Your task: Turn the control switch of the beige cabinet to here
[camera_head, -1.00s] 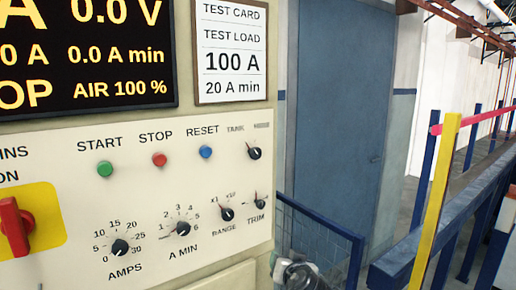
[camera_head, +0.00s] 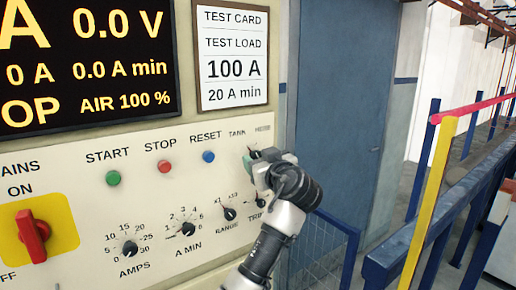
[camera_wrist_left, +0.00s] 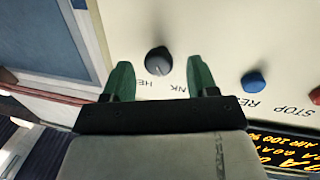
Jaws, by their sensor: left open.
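The control switch is a small dark round knob below the TANK and HERE labels on the beige cabinet (camera_head: 70,185). In the head view my left gripper (camera_head: 250,162) covers most of it. In the left wrist view the knob (camera_wrist_left: 158,61) shows upside down, with the partly hidden labels under it. My left gripper (camera_wrist_left: 160,66) is open, with one green finger on each side of the knob in the picture. No finger visibly touches it. I cannot tell clearly where its pointer stands now. My right gripper is not in view.
Close by on the panel are a blue RESET button (camera_head: 208,156), a red STOP button (camera_head: 165,166), and the RANGE (camera_head: 230,213) and TRIM (camera_head: 260,200) knobs. A red mains switch (camera_head: 33,236) sits at left. A blue railing (camera_head: 340,250) stands right of the cabinet.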

